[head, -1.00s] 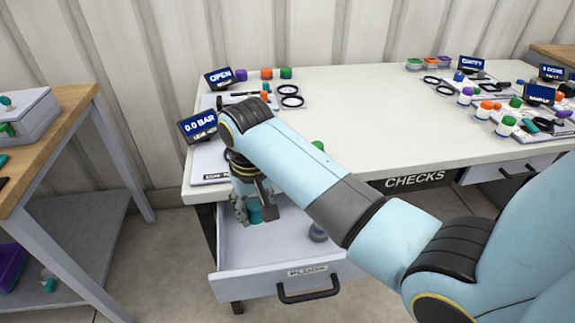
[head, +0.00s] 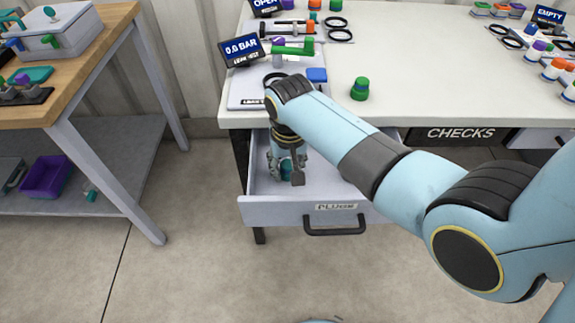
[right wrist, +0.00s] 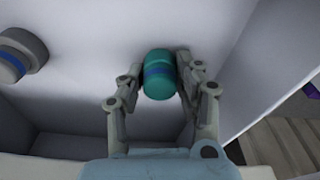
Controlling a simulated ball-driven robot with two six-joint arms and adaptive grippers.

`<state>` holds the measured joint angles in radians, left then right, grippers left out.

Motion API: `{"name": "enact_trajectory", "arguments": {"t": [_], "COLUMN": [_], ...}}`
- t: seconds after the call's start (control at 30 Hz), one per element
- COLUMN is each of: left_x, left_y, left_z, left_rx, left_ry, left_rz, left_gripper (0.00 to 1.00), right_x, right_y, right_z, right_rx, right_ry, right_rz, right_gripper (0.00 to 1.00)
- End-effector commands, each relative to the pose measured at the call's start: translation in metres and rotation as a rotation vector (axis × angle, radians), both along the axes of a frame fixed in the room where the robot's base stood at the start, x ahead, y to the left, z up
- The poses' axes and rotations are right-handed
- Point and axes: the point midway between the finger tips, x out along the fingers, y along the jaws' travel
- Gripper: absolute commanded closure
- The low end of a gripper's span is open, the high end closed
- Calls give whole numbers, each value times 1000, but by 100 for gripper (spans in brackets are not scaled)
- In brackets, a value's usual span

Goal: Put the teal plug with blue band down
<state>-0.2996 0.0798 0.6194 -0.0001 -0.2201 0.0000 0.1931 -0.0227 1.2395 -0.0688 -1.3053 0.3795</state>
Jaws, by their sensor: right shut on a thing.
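The teal plug with blue band (right wrist: 159,75) is between the fingers of my right gripper (right wrist: 160,84) in the right wrist view. In the head view my right gripper (head: 287,172) reaches down into the open drawer labelled PLUGS (head: 275,211), near its left side. The teal plug (head: 287,166) shows there only partly, behind the fingers. The right gripper is shut on the plug. I cannot tell whether the plug touches the drawer floor. My left gripper is not in view.
A grey plug with a blue band (right wrist: 20,57) lies in the drawer, to the left in the right wrist view. The white bench top (head: 400,95) is above the drawer, with a green plug (head: 360,88) and a blue block (head: 317,74). A wooden-topped table (head: 85,75) stands at left.

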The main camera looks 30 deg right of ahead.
Motion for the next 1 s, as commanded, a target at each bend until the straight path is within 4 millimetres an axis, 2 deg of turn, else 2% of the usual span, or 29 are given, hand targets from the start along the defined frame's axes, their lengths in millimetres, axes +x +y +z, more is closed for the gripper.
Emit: {"name": "enact_trajectory", "arguments": {"t": [0.1,0.13,0.3,0.57,0.67,0.77,1.0], "left_x": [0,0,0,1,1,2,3], "left_y": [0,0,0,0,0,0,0], "left_z": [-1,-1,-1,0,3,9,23], "left_rx": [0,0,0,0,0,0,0], "left_ry": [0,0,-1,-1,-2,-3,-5], "left_rz": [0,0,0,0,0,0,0], "left_gripper": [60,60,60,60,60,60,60], "right_x": [0,0,0,0,-1,-3,-8], "right_y": [0,0,0,0,0,1,4], "right_z": [-3,-3,-2,-1,8,25,80], "right_rx": [-1,-1,-1,0,0,0,0], "right_ry": [1,1,1,0,-1,-1,-2], "right_rz": [0,0,0,0,0,1,1], "right_gripper": [98,62,43,43,43,43,43]}}
